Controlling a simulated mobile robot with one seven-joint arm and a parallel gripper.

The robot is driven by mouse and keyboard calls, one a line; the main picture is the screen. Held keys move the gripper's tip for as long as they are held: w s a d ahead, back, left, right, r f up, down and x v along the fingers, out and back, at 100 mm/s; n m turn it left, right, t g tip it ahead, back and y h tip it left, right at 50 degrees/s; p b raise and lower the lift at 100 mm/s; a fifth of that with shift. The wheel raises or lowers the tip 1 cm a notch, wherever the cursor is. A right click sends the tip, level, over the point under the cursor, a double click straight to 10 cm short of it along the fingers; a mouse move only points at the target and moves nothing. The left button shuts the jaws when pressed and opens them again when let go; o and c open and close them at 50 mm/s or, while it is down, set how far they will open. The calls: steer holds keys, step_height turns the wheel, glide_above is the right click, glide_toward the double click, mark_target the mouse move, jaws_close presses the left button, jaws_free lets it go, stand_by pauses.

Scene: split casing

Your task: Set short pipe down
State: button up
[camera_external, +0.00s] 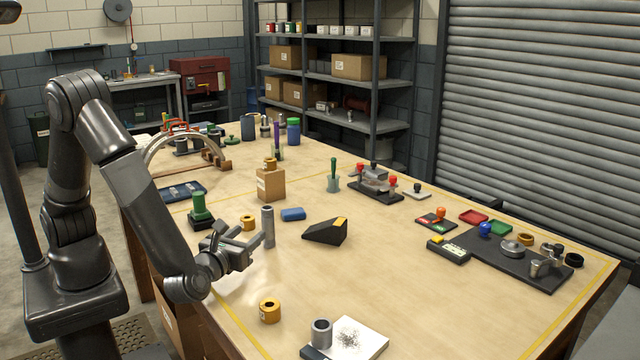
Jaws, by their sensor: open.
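A grey pipe (267,227) stands upright on the wooden table (420,285), toward its left side. My gripper (257,242) is open and low over the table, with its fingertips right at the pipe. I cannot tell whether the fingers are around it or touch it. A shorter, wider grey tube (321,334) stands at the front edge by a white plate with dark filings.
A green-topped block (200,209) is at the left. A black wedge (326,232) and a blue piece (293,214) are to the right. The front middle is clear.

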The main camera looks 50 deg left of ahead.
steer(key=shift+v, duration=0.8)
steer(key=a+r+n+g, duration=0.3)
steer(key=a+n+g, duration=0.4)
steer(key=a, duration=0.6)
steer(key=a+r+n+g, duration=0.3)
steer(key=a+n+g, duration=0.4)
steer(key=a, duration=0.5)
steer(key=s+a+r+n+t+h, duration=0.3)
steer(key=s+a+r+n+h, duration=0.3)
steer(key=n, duration=0.9)
steer(key=s+a+h, duration=0.2)
steer(key=s, duration=0.1)
steer(key=shift+s+a+r+h, duration=0.2)
steer(key=shift+s+a+h, duration=0.1)
steer(key=shift+h, duration=0.1)
steer(key=shift+o, duration=0.4)
steer(key=shift+s+r+n+t, duration=0.2)
steer(key=shift+r+n+t, duration=0.15)
steer(key=shift+n+t, duration=0.15)
steer(key=shift+f, duration=0.15)
